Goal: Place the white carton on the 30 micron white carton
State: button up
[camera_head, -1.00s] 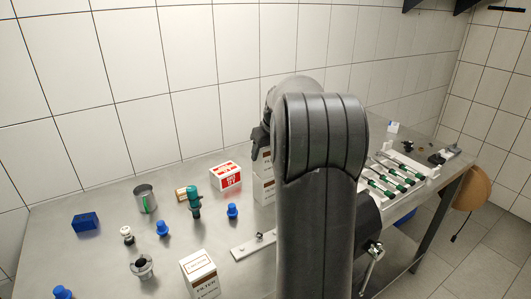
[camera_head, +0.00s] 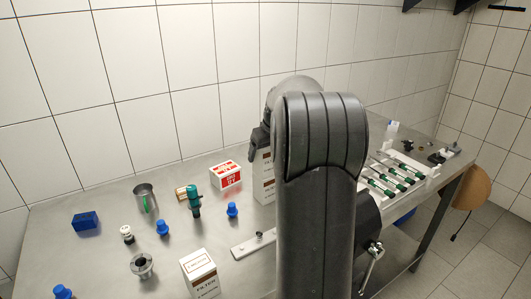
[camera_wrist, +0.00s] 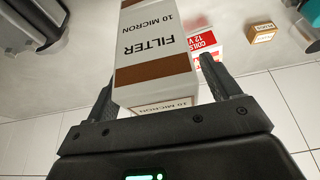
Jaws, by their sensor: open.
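A white filter carton with brown bands, marked 10 MICRON (camera_wrist: 150,45), stands between the two fingers of my gripper (camera_wrist: 160,95) in the wrist view. The fingers are apart, one on each side of it; contact cannot be told. In the head view my gripper (camera_head: 258,143) is partly hidden behind my arm, at the upper part of a white carton (camera_head: 264,180) near the wall. My arm covers its right side.
A red and white box (camera_head: 226,176) stands left of the gripper.

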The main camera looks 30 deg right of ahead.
jog(key=v, duration=1.1)
jog(key=s+a+r, duration=0.2)
jog(key=s+a, duration=0.2)
jog(key=a, duration=0.4)
jog(key=s+a+f, duration=0.4)
jog(key=s+a, duration=0.6)
jog(key=s, duration=0.2)
jog(key=s+a+f+t, duration=0.1)
jog(key=s+a+f, duration=0.4)
jog(key=s+a, duration=0.5)
jog(key=shift+s+f, duration=0.35)
jog(key=shift+s, duration=0.85)
